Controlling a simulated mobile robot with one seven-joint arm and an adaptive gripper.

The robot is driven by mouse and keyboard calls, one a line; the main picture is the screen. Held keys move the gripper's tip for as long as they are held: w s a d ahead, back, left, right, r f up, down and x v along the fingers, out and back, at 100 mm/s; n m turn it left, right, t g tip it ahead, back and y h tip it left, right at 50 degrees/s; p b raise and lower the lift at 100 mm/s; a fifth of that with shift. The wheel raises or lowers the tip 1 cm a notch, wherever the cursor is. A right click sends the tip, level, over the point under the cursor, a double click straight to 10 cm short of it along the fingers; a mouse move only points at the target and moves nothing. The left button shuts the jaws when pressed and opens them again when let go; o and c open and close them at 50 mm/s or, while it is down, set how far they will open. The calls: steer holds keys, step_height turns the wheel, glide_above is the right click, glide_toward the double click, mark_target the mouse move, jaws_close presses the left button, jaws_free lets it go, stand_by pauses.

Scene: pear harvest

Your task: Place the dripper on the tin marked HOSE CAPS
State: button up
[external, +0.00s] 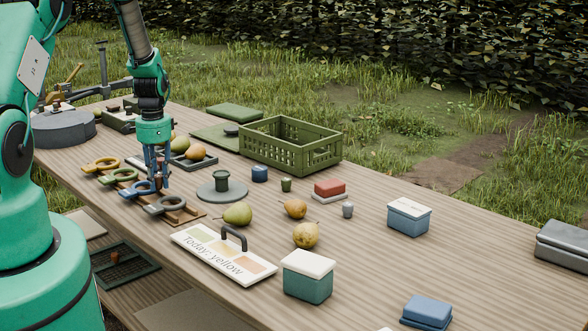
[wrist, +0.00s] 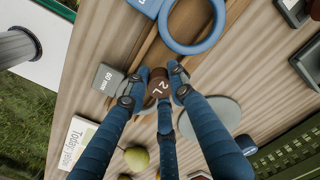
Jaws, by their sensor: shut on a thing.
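My gripper (external: 160,184) is over the wooden ring rack (external: 180,213), its fingers closed around a small brown dripper marked "2 L" (wrist: 158,84). Whether the dripper touches the rack or table is unclear. A blue tin with a pale lid (external: 409,215) stands on the right part of the table; its lid bears writing too small to read. A teal tin with a white lid (external: 307,283) stands near the front edge, with no readable mark. I cannot tell which tin says HOSE CAPS.
Small cups, blue (external: 259,174), green (external: 286,185) and grey (external: 347,210), stand mid-table. Pears (external: 306,235), a handled sign (external: 222,253) and a red-topped block (external: 329,189) lie between my gripper and the blue tin. A green crate (external: 316,163) stands behind.

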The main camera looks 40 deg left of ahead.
steer(key=w+d+m, duration=0.1)
steer(key=w+d, duration=0.2)
steer(key=w+d+r+m, duration=0.1)
steer(key=w+d, duration=0.2)
steer(key=d, duration=0.1)
steer(key=w+d+m+p, duration=0.1)
steer(key=w+d+m, duration=0.1)
steer(key=d, duration=0.2)
steer(key=shift+w+d+r, duration=0.15)
steer(key=shift+w+r, duration=0.15)
steer(key=shift+w, duration=0.1)
steer(key=w+d+r+m, duration=0.1)
steer(key=w+d+m, duration=0.2)
steer(key=d, duration=1.2)
steer(key=w+d+r+m+p, duration=0.1)
steer(key=w+d+m, duration=0.3)
steer(key=d, duration=1.1)
steer(key=w+d+r+m+p, duration=0.1)
steer(key=w+d+r+m, duration=0.2)
steer(key=d, duration=1.2)
steer(key=w+m, duration=0.1)
steer(key=m, duration=0.2)
steer(key=shift+w, duration=0.15)
steer(key=shift+r, duration=0.1)
glide_above(403, 210)
steer(key=shift+w+a+f+p, duration=0.1)
steer(key=shift+f+p, duration=0.3)
steer(key=shift+f, duration=0.35)
